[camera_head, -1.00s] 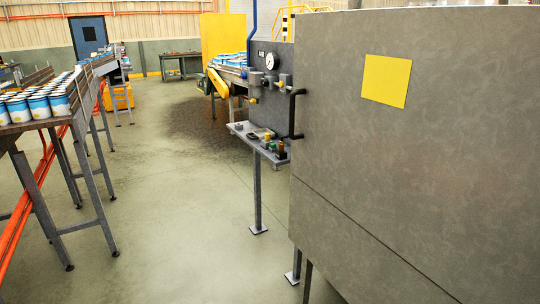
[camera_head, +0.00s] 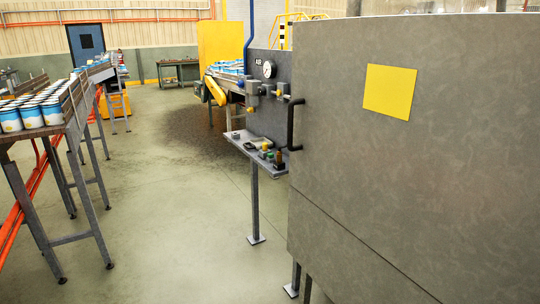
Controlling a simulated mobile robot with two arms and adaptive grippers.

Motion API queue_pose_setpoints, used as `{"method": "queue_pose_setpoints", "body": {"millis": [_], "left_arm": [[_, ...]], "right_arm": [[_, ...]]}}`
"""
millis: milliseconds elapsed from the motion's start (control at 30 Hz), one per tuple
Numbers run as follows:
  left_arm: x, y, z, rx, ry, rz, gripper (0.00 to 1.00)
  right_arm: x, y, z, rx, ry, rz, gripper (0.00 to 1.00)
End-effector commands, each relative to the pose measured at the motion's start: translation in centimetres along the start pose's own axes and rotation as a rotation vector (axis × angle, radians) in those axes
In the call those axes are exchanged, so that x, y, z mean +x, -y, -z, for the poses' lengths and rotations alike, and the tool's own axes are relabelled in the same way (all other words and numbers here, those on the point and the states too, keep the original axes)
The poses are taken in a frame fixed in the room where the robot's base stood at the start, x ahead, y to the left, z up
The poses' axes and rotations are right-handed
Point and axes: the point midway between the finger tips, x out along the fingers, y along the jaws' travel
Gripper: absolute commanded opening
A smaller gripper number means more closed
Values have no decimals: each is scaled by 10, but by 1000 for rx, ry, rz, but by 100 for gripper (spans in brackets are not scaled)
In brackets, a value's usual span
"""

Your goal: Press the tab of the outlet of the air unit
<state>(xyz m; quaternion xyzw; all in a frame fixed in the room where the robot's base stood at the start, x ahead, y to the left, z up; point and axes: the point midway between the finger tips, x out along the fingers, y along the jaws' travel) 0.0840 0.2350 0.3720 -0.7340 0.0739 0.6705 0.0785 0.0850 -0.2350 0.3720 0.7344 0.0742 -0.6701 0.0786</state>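The air unit (camera_head: 268,88) is mounted on a grey panel marked AIR, right of the picture's middle. A round white gauge (camera_head: 268,69) sits at its top, with small grey, blue and yellow fittings below. The outlet and its tab are too small to tell apart for certain. A narrow grey shelf (camera_head: 240,136) under the panel holds several small fittings. Neither of my grippers is in view.
A large grey cabinet (camera_head: 350,160) with a yellow sheet (camera_head: 389,90) and a black handle (camera_head: 291,124) fills the right side. A conveyor with cans (camera_head: 40,113) stands at left. The floor (camera_head: 165,210) between is clear.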

Motion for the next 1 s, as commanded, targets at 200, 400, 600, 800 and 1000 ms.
{"method": "queue_pose_setpoints", "body": {"millis": [200, 400, 600, 800, 1000], "left_arm": [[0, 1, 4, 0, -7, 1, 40], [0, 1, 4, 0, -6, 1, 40], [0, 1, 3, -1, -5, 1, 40], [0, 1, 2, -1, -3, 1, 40], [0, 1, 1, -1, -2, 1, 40]], "right_arm": [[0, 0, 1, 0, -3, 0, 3], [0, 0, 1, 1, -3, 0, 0], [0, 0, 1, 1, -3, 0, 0], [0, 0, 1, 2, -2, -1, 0], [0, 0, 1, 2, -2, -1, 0]]}}
